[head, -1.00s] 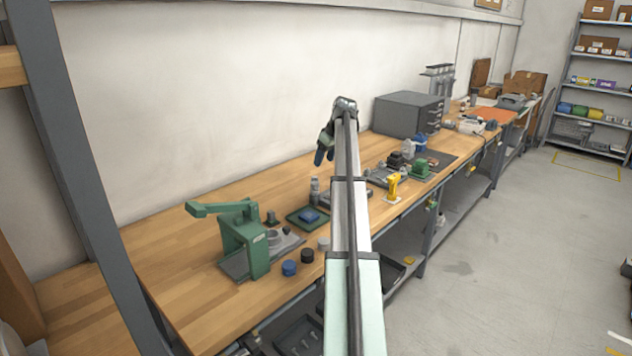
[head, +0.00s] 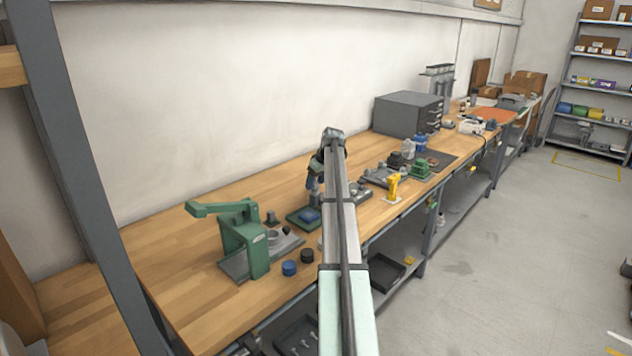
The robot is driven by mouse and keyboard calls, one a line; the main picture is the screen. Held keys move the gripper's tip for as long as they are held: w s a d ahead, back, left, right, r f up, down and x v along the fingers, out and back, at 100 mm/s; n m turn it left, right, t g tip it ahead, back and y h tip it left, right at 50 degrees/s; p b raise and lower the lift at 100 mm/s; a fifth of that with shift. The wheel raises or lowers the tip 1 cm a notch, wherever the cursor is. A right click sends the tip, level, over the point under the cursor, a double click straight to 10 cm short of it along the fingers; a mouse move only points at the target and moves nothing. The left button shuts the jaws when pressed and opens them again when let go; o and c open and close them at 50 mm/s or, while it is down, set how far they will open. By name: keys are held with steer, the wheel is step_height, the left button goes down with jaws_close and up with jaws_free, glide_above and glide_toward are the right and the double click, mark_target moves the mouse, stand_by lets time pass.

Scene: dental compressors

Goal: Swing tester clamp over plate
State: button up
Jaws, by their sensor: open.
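I cannot tell for certain which parts are the tester clamp and plate. A green bench press (head: 245,240) stands at the left of the bench, its top lever (head: 208,209) pointing left, on a grey base plate (head: 234,266). A yellow upright clamp-like piece (head: 392,186) stands near the bench's front edge.
A blue puck (head: 289,268) and a black puck (head: 307,256) lie by the press. Grey fixtures, a green block (head: 421,169) and a grey drawer cabinet (head: 405,114) stand farther right. The bench surface (head: 160,280) left of the press is clear.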

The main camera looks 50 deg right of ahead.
jaws_close()
stand_by(0.5)
